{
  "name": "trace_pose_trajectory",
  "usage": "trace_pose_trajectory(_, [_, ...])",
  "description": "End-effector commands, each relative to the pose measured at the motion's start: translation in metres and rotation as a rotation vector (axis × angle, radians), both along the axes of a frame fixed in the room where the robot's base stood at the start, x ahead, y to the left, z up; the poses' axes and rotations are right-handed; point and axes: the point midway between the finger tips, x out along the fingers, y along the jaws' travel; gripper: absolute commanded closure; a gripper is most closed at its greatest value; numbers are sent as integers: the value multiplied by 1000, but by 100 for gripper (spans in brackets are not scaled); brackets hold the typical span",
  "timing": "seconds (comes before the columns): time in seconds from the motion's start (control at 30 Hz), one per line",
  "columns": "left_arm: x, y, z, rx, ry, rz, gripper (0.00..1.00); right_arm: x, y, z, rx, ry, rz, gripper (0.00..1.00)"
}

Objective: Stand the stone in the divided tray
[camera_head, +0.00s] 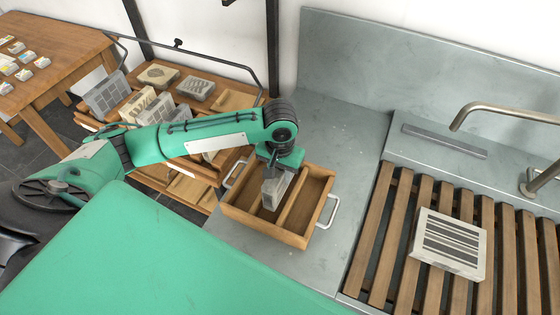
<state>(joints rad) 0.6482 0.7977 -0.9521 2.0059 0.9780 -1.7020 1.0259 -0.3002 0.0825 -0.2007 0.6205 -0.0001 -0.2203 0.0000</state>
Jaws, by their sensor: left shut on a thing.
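The divided tray (264,230) is a wooden box with metal side handles on the grey counter. My left gripper (275,182) points down over it and is shut on a light grey stone (284,188). The stone is on edge between the fingers, with its lower part inside the tray's outline, left of the divider near the right compartment. The gripper hides part of it, and I cannot tell whether it touches the tray floor. The right compartment (308,200) looks empty. My right gripper is not in view.
A wooden slatted rack (376,240) at the right bears a stone with dark stripes (449,244). A tap (500,110) reaches over it. A wooden cart (205,165) with several stones stands left of the counter. The counter behind the tray is clear.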

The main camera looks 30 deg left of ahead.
Motion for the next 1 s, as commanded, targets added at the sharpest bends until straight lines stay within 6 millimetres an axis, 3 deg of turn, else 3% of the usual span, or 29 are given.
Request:
trace_pose_trajectory(0.17, [1, 0, -5, -2, -3, 0, 100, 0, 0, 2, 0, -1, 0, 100])
trace_pose_trajectory(0.5, [1, 0, -42, -1, -4, 0, 100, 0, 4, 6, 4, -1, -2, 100])
trace_pose_trajectory(0.87, [1, -1, -44, -3, -4, 0, 100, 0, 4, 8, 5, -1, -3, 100])
trace_pose_trajectory(0.9, [0, 0, -47, -1, 0, 0, 60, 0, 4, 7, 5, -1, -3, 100])
trace_pose_trajectory(1.0, [0, 0, -47, 0, 0, 0, 46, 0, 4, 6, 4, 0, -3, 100])
